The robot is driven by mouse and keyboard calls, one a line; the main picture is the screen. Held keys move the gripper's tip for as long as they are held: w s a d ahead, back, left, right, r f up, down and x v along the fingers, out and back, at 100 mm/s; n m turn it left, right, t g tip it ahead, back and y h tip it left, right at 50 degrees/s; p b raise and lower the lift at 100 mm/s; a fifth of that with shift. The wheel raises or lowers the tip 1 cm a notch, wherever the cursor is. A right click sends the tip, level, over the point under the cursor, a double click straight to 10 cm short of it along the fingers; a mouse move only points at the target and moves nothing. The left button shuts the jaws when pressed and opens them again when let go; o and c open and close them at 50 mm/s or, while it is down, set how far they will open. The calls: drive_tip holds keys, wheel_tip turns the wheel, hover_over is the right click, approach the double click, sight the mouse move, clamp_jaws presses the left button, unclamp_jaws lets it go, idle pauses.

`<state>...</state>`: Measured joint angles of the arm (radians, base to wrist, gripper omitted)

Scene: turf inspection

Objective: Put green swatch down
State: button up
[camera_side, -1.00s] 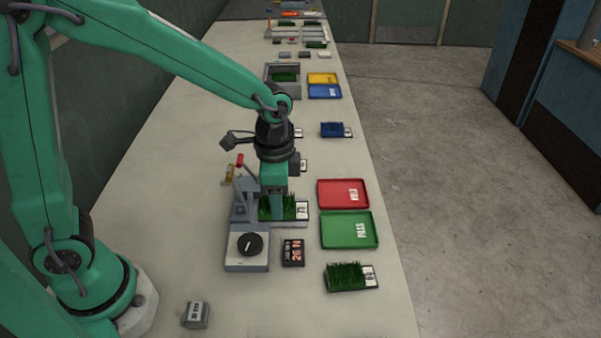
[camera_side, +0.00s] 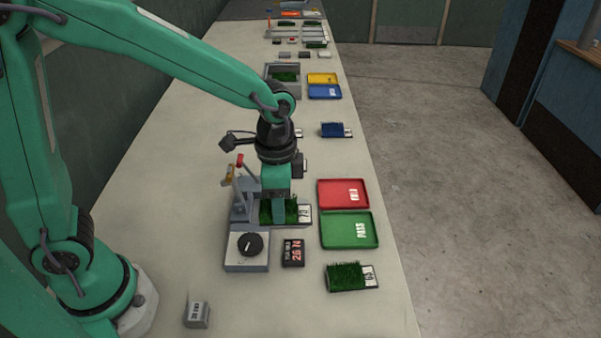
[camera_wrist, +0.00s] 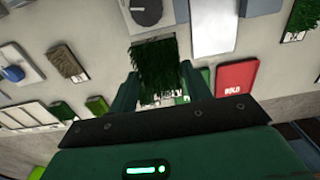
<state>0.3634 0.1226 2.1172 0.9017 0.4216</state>
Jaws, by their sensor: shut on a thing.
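My gripper (camera_side: 279,212) is shut on a green turf swatch (camera_side: 291,210) with a white label at its right end. The swatch is low at the grey tester (camera_side: 247,262) with a black dial; whether it rests on the tester's bed or hangs just above is hidden. In the wrist view, the swatch (camera_wrist: 155,62) is between the two fingers (camera_wrist: 156,88). A green tray marked PASS (camera_side: 340,230) and a red tray (camera_side: 332,193) lie to the right. In the wrist view the red tray (camera_wrist: 236,82) reads HOLD.
A second grassy swatch (camera_side: 345,276) lies at the front right. The front middle is clear.

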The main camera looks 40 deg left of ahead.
drive_tip(key=w+d, duration=0.3)
drive_tip(key=w, duration=0.4)
drive_tip(key=w+d, duration=0.3)
drive_tip(key=w, duration=0.4)
drive_tip(key=shift+w+d, duration=0.15)
drive_tip(key=shift+w, duration=0.1)
drive_tip(key=shift+f, duration=0.1)
drive_tip(key=w+a+f, duration=0.2)
drive_tip(key=a, duration=0.1)
drive_tip(key=w+a+f, duration=0.2)
drive_tip(key=w+a, duration=0.1)
drive_tip(key=w+a+f, duration=0.2)
drive_tip(key=f, duration=0.1)
drive_tip(key=shift+w+a, duration=0.35)
drive_tip(key=shift+a, duration=0.05)
drive_tip(key=shift+f, duration=2)
drive_tip(key=shift+f, duration=0.15)
drive_tip(key=o, duration=1)
